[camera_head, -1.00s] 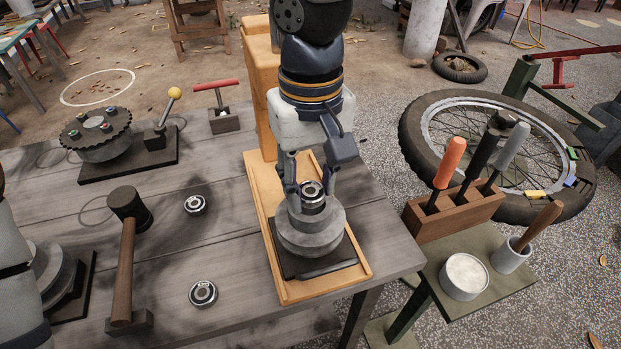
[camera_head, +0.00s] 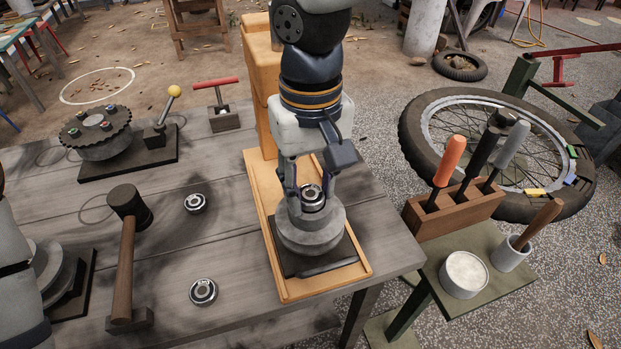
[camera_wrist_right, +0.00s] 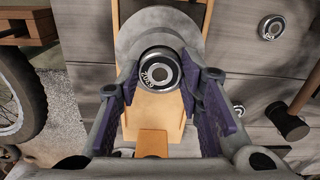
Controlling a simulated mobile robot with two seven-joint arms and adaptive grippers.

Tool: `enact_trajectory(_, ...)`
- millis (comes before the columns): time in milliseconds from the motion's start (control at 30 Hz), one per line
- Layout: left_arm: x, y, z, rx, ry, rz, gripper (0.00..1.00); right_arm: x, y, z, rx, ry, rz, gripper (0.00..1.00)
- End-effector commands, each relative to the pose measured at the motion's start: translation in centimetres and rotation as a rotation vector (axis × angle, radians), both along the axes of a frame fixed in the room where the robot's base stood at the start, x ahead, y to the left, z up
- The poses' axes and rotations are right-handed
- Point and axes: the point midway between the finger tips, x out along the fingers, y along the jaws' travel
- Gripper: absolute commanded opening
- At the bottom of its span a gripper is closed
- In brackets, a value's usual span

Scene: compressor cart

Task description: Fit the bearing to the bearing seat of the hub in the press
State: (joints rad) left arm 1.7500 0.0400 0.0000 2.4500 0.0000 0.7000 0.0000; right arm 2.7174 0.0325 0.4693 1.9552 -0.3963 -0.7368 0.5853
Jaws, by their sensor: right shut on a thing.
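The hub (camera_head: 310,240), a stepped grey metal piece, stands on a dark base plate in the orange press (camera_head: 259,120). It also shows in the right wrist view (camera_wrist_right: 130,35). My right gripper (camera_head: 311,192) points down over the hub, its fingers shut on the sides of the steel bearing (camera_head: 312,199). The bearing (camera_wrist_right: 159,68) shows face-on between the purple finger pads in the wrist view. It sits at the top middle of the hub, over the seat. The seat is hidden, so I cannot tell how deep the bearing sits. My left gripper is out of view.
Two loose bearings, one farther back (camera_head: 195,204) and one nearer (camera_head: 203,292), lie on the grey table. A mallet (camera_head: 127,250) stands left of them. A toothed wheel fixture (camera_head: 97,135) and a red-handled tool (camera_head: 216,85) are behind. A tool block (camera_head: 455,212) stands right.

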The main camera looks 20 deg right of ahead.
Motion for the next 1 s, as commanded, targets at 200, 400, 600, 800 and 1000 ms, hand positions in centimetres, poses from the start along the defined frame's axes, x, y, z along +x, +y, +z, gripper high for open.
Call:
enact_trajectory(200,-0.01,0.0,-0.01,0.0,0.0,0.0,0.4,-0.02,-0.01,-0.55,-0.001,0.0,0.0,0.04)
enact_trajectory(400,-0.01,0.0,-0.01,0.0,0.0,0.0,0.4,-0.01,-0.01,-0.51,-0.001,0.0,0.0,0.57)
enact_trajectory(600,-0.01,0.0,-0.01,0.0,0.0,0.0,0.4,-0.01,-0.02,-0.51,-0.001,0.0,0.0,0.71)
enact_trajectory(800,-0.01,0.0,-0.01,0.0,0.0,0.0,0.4,-0.01,-0.02,-0.51,-0.001,0.0,0.0,0.74)
enact_trajectory(1000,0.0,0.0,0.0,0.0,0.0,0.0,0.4,0.06,0.0,0.13,0.0,-0.002,-0.001,0.74)
